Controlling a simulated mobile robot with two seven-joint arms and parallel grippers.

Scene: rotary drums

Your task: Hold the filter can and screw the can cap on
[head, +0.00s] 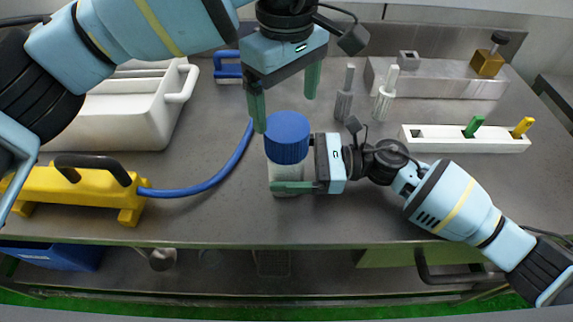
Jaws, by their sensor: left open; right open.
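The blue ribbed can cap (288,140) sits at the top of the pale filter can (283,174), which stands upright on the grey bench near its front. I cannot tell how far the cap is threaded. My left gripper (285,114) points down from above, open, with its green fingers apart; the left finger's tip is close beside the cap's upper left edge. My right gripper (290,187) reaches in from the right at can height, open. One green finger lies across the can's front; the other finger is hidden behind the cap and can.
A yellow block with a black handle (75,188) and blue hose (205,187) lies left. A white bin (125,112) stands behind it. Grey posts (344,104), a white rack with green and yellow pegs (465,140) and a metal block (440,82) stand right. The bench front is clear.

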